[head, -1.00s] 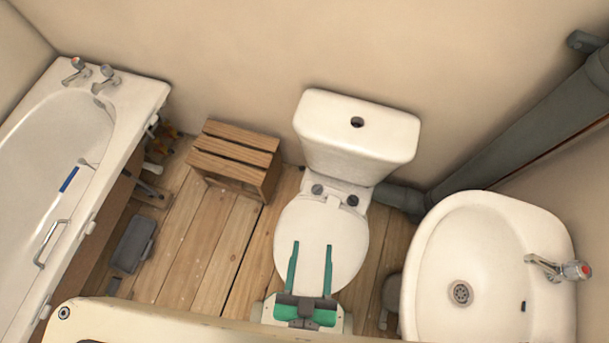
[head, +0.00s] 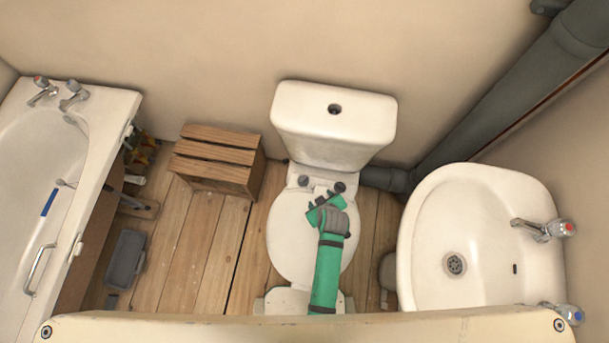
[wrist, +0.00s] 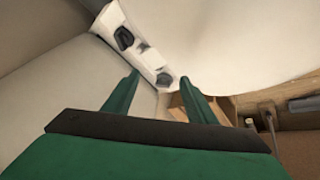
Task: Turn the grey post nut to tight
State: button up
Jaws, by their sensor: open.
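Two dark grey posts stand on the white hinge plate at the back of the toilet seat, a left post (head: 303,181) and a right post (head: 340,187). I cannot tell which one is the grey post nut. In the wrist view one grey knob (wrist: 124,38) sits high on the white plate and another (wrist: 164,79) lies lower, between my fingertips in the picture. My gripper (head: 325,205) is above the seat (head: 290,235), just in front of the hinge. Its green fingers (wrist: 160,80) are apart and empty. Contact with either post cannot be seen.
The cistern (head: 333,125) rises behind the hinge. The basin (head: 470,250) is on the right, with a grey pipe (head: 500,100) behind it. A wooden stool (head: 215,160) and the bath (head: 40,180) are on the left. Floor between stool and toilet is clear.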

aim_at(304, 179)
jog(key=w+a+n+g+y, duration=0.3)
jog(key=w, duration=0.6)
jog(key=x, duration=0.8)
jog(key=shift+w+d+f, duration=0.15)
jog(key=shift+w+f, duration=0.05)
jog(key=shift+f, duration=0.1)
jog(key=shift+w+a+f, duration=0.1)
jog(key=shift+a+f, duration=0.15)
jog(key=shift+f, duration=0.25)
jog(key=c, duration=1.1)
